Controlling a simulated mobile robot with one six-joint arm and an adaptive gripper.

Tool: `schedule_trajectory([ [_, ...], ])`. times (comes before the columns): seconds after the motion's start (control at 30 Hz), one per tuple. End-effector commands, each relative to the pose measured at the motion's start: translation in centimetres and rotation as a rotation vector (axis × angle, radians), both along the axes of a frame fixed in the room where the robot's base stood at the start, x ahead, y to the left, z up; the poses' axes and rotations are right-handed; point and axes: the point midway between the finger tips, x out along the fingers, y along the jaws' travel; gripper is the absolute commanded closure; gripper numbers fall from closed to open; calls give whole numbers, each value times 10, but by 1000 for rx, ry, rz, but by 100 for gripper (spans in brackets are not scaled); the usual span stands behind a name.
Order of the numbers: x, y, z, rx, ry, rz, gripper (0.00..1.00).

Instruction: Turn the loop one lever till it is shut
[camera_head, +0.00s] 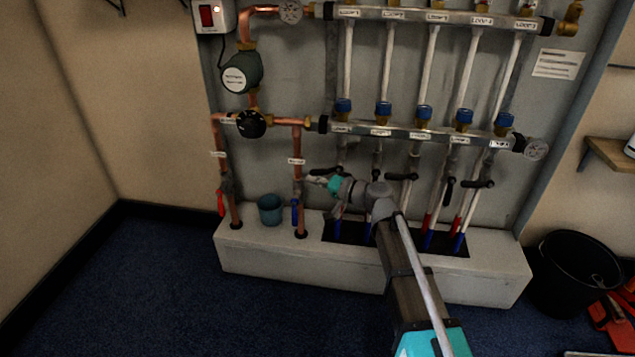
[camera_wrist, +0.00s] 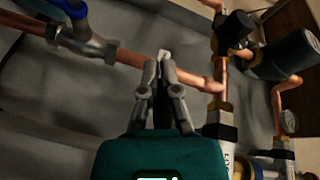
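The loop one lever (camera_wrist: 160,103) is a dark strip between my two fingers in the wrist view. In the camera_head view, my gripper (camera_head: 314,179) reaches left below the first label of the lower manifold, and the dark lever (camera_head: 326,170) lies roughly level there, partly covered. In the wrist view, my gripper (camera_wrist: 163,72) has its grey fingers close together on both sides of the lever. The lever's valve body is hidden behind the gripper's palm.
A copper pipe (camera_head: 298,145) with a blue-handled valve (camera_head: 295,212) stands just left of my fingertips. Other black loop levers (camera_head: 401,177) are to the right. A white plinth (camera_head: 290,257) with a teal cup (camera_head: 270,209) is below; a black bucket (camera_head: 572,278) stands right.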

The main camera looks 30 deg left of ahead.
Motion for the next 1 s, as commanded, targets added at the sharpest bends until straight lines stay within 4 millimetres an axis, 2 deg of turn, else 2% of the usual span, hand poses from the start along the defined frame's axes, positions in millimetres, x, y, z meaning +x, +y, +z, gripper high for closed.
schedule_trajectory([
  [0.17, -8, 2, -10, -56, -91, 8, 100],
  [0.37, -25, 5, -30, -169, -285, 40, 100],
  [0.7, -57, 1, -75, -451, -815, 180, 100],
  [1.0, -73, -13, -99, -680, -1292, 371, 100],
])
